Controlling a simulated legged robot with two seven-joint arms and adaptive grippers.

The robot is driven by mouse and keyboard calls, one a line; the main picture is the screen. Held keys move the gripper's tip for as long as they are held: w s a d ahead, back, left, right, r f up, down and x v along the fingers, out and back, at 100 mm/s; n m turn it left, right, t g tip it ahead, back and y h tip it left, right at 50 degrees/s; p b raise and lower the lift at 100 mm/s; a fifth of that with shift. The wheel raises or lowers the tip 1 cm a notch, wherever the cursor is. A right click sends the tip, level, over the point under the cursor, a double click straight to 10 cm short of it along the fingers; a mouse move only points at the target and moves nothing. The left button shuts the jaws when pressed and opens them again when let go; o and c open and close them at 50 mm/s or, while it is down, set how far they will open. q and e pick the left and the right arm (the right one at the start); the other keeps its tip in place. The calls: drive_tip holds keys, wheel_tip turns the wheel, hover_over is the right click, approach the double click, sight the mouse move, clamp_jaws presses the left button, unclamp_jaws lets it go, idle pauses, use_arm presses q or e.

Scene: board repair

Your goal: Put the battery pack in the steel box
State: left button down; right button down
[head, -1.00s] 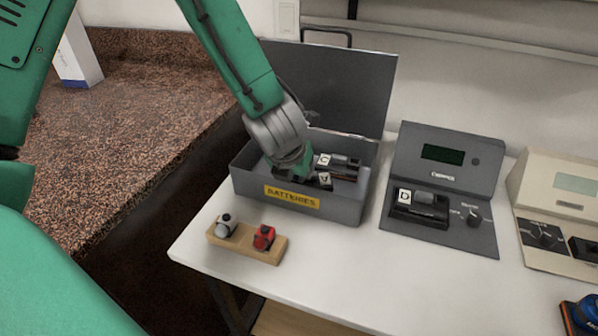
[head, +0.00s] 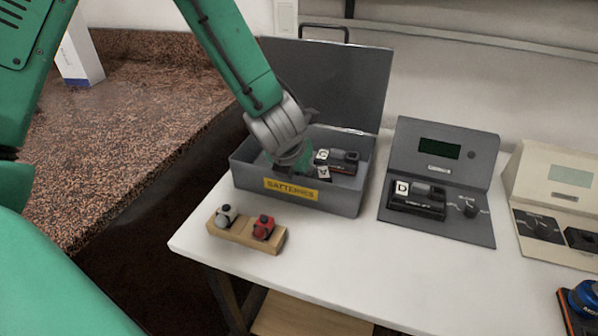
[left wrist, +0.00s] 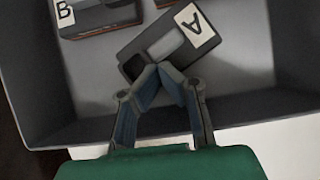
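The steel box (head: 337,203), with a yellow BATTERIES label, stands open on the white table. My left gripper (head: 297,165) reaches down into it. In the left wrist view, the left fingertips (left wrist: 161,68) come together at the edge of the battery pack marked A (left wrist: 200,50). They appear shut on it, though the contact is partly hidden. Pack A (head: 324,174) sits turned at an angle inside the box. A pack marked C (head: 345,156) lies behind it. A pack marked B (left wrist: 95,15) shows in the left wrist view. My right gripper is not in view.
A pack marked D (head: 418,194) sits in the dark grey tester (head: 440,225) right of the box. A beige tester (head: 545,215) stands further right. A wooden block (head: 246,236) with grey and red knobs is in front. The box's raised lid (head: 345,85) stands behind.

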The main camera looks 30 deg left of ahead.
use_arm(q)
drive_tip(key=shift+s+a+f, duration=0.1)
drive_tip(key=shift+s+f, duration=0.25)
drive_tip(key=shift+f, duration=0.25)
drive_tip(key=shift+s+f, duration=0.3)
drive_tip(key=shift+f, duration=0.3)
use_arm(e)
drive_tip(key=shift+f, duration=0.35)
use_arm(q)
drive_tip(key=shift+w+f+g, duration=0.1)
drive_tip(key=shift+f+g, duration=0.1)
drive_tip(key=shift+g, duration=0.1)
drive_tip(key=shift+w+a+f+b, duration=0.25)
drive_tip(key=shift+w+f+b, duration=0.2)
drive_tip(key=shift+f, duration=0.1)
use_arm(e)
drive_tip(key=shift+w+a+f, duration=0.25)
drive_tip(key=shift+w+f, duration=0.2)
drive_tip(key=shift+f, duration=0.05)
